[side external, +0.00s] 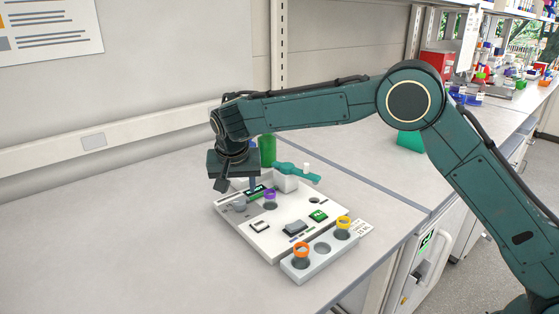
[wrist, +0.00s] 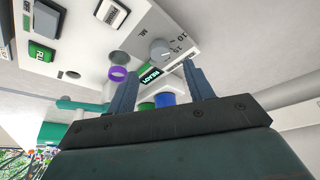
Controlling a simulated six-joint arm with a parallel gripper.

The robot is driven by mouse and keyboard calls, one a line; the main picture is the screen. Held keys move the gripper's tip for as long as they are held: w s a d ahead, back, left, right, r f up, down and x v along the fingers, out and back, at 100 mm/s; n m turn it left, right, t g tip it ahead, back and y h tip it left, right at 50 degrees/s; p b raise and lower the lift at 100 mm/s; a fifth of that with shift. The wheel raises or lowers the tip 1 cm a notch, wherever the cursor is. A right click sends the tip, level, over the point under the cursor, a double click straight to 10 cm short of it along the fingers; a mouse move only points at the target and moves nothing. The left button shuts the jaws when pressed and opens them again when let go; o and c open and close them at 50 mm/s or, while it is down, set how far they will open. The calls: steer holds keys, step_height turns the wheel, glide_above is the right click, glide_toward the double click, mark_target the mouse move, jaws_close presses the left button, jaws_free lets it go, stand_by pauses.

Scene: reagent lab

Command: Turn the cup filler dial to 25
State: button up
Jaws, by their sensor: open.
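The cup filler (side external: 258,236) is a white panel on the bench. Its grey dial (side external: 239,203) sits at the panel's left end; the dial (wrist: 160,50) shows in the wrist view beside an "ML" scale with printed numbers. The exact setting is too small to read. My gripper (side external: 240,187) is open and empty, pointing down just above the dial end of the panel. In the wrist view the two fingers (wrist: 160,60) lie apart, either side of the dial in the picture. I cannot tell whether they touch it. A small display (wrist: 152,75) reads "READY".
A purple-rimmed cup (side external: 269,196) sits in the panel near the dial. A teal arm (side external: 297,172) on a white block and a green cylinder (side external: 267,150) stand behind. A rack (side external: 322,253) in front holds orange-rimmed and yellow-rimmed cups. The bench at left is clear.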

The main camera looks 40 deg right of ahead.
mark_target(240, 202)
steer(key=shift+x, duration=3.35)
steer(key=shift+c, duration=0.2)
steer(key=c, duration=0.9)
